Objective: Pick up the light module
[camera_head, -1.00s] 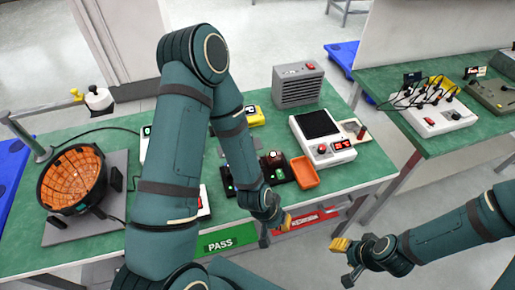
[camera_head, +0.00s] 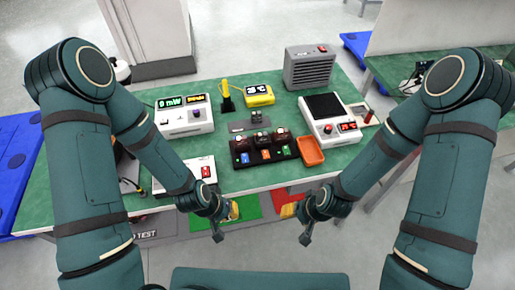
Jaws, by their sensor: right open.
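A black rack (camera_head: 292,149) on the green bench holds a row of dark modules with reddish tops. Blue, orange and green labels mark its front. I cannot tell which one is the light module. My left gripper (camera_head: 226,222) is in front of the bench's front edge, left of centre, and looks open and empty. My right gripper (camera_head: 298,223) is open and empty, to its right, also in front of the edge. Both are apart from the rack.
An orange tray (camera_head: 311,152) and a white tester (camera_head: 331,130) stand right of the rack. A white power meter (camera_head: 185,122), a yellow display box (camera_head: 259,95) and a grey heater (camera_head: 305,68) stand behind. A white box (camera_head: 174,177) lies front left.

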